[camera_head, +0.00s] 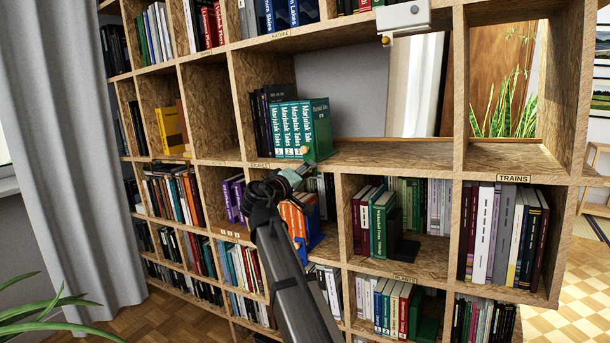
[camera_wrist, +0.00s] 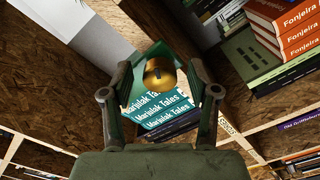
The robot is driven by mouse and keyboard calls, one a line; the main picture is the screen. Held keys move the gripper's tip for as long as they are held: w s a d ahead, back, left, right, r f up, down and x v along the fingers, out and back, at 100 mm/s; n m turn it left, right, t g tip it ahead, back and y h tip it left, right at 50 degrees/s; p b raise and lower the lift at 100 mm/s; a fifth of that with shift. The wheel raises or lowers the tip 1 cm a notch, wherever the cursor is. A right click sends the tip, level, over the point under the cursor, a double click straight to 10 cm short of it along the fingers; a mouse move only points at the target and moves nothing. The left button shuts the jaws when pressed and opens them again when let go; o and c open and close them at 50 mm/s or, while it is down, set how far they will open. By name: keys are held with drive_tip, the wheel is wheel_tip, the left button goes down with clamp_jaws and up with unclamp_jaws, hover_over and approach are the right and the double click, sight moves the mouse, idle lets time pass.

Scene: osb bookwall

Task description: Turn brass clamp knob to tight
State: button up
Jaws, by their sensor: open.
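A round brass knob (camera_wrist: 160,72) with a dark slot in its face shows in the wrist view, in front of teal Marjulak Tales books (camera_wrist: 165,112). In the head view a small brass knob (camera_head: 304,150) shows by the shelf edge below those books (camera_head: 291,130). My gripper (camera_wrist: 160,82) is open, with one finger on each side of the knob in the wrist view; I cannot tell whether they touch it. In the head view my gripper (camera_head: 308,167) is at the shelf edge beside the knob. The clamp body behind the knob is mostly hidden.
A white box (camera_head: 404,17) with another brass knob (camera_head: 385,40) hangs on an upper shelf edge. The shelf right of the teal books is bare (camera_head: 390,156).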

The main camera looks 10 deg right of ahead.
drive_tip(key=v, duration=1.1)
drive_tip(key=shift+s+a, duration=0.2)
drive_tip(key=shift+s, duration=0.05)
